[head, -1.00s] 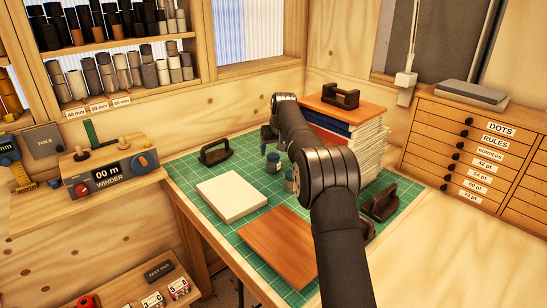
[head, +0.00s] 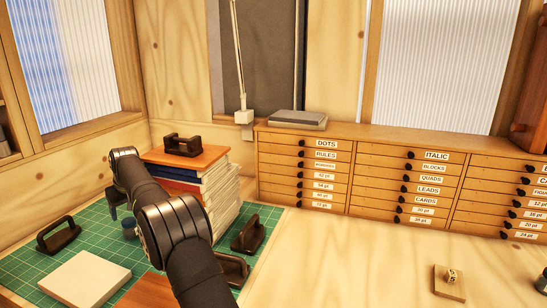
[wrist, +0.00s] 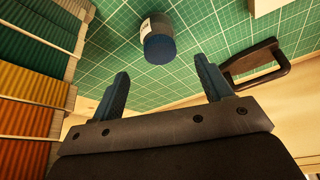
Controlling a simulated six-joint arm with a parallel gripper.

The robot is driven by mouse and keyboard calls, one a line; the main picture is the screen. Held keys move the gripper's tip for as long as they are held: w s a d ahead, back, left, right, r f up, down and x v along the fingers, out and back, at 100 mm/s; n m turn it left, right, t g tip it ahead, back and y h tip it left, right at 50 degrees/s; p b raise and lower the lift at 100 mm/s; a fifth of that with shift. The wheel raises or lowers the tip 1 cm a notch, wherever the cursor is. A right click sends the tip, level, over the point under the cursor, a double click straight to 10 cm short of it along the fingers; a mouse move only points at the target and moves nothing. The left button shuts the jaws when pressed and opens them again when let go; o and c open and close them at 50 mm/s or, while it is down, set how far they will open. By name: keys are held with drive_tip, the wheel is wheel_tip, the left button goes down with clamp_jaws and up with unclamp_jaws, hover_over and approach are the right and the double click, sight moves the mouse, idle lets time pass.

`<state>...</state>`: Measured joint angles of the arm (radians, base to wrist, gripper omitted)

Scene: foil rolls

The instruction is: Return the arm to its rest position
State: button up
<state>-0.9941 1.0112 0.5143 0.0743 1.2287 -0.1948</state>
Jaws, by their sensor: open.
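My gripper (wrist: 160,92) shows in the wrist view with its two blue-grey fingers apart and nothing between them. In the head view my dark arm reaches over the green cutting mat (head: 84,240), and the gripper end (head: 113,205) is partly hidden. A small jar with a dark blue lid (wrist: 160,48) stands on the mat beyond the fingers, apart from them; it also shows in the head view (head: 128,228) beside my arm.
A stack of books (head: 222,190) topped by a brown board stands right of my arm. Dark handled tools (head: 58,236) and a pale block (head: 86,280) lie on the mat. A labelled drawer cabinet (head: 400,180) stands behind. The wooden top at right is mostly clear.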

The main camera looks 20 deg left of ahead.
sight(127, 219)
drive_tip(key=x, duration=0.9)
drive_tip(key=shift+f, duration=0.4)
wheel_tip(127, 219, up, 3)
drive_tip(key=shift+f, duration=0.15)
drive_tip(key=shift+r, duration=0.5)
drive_tip(key=shift+f, duration=0.1)
